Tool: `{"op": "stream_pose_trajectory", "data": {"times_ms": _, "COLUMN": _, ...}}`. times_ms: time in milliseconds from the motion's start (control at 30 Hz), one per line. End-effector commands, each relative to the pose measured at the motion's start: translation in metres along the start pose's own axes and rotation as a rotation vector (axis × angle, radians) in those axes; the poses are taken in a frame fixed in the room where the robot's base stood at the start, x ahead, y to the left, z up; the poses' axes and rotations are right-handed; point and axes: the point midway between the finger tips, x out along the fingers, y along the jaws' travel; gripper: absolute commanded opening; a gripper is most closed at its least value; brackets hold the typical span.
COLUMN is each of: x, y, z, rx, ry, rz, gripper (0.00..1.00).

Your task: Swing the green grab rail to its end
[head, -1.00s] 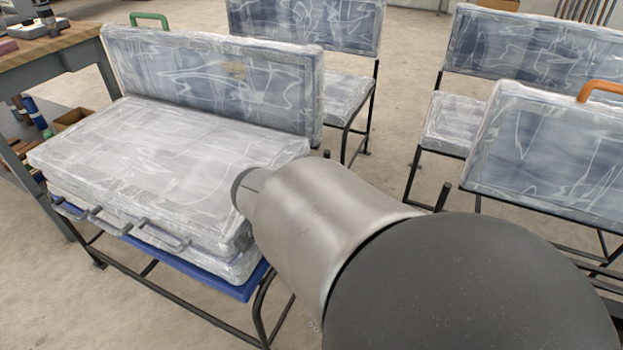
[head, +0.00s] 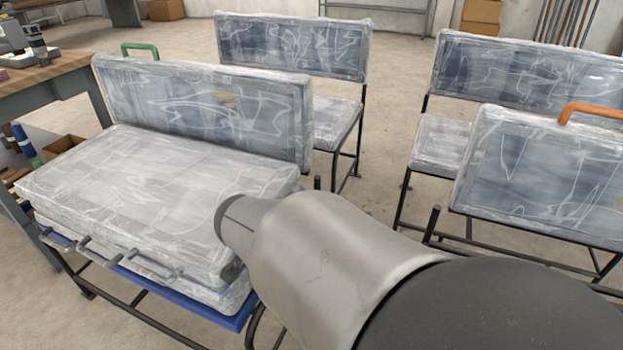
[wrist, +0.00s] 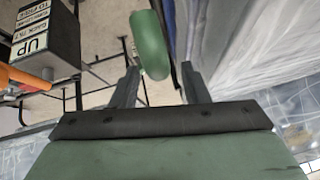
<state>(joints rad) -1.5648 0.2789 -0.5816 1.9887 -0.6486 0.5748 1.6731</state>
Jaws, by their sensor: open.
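In the head view, a green grab rail (head: 140,46) stands on the top left corner of the near plastic-wrapped seat back. In the wrist view, a rounded green bar (wrist: 150,42) reaches down from the top edge. Its lower end is at the gap between my gripper's fingertips (wrist: 160,68), with a finger on either side. The fingers are apart, and no firm grip shows. My gripper is out of sight in the head view, where my arm fills the lower right. I cannot tell if both views show the same green rail.
Wrapped seats stand behind and to the right; one carries an orange rail (head: 590,110). Wrapped cushions (head: 150,185) lie on the near seat, beside a workbench (head: 60,75). In the wrist view, a dark box marked UP (wrist: 45,45) is left, and a wrapped surface (wrist: 240,50) is close right.

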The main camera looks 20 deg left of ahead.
Motion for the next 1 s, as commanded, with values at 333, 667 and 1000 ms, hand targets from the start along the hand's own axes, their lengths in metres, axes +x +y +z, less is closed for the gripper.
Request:
{"op": "stream_pose_trajectory", "data": {"times_ms": 333, "x": -0.09, "y": -0.001, "z": -0.003, "rx": -0.001, "ry": -0.001, "rz": -0.005, "gripper": 0.41}}
{"op": "stream_pose_trajectory", "data": {"times_ms": 667, "x": -0.143, "y": 0.0, "z": -0.002, "rx": 0.001, "ry": 0.0, "rz": 0.0, "gripper": 0.41}}
{"op": "stream_pose_trajectory", "data": {"times_ms": 1000, "x": -0.149, "y": 0.001, "z": -0.001, "rx": 0.0, "ry": 0.001, "rz": 0.001, "gripper": 0.41}}
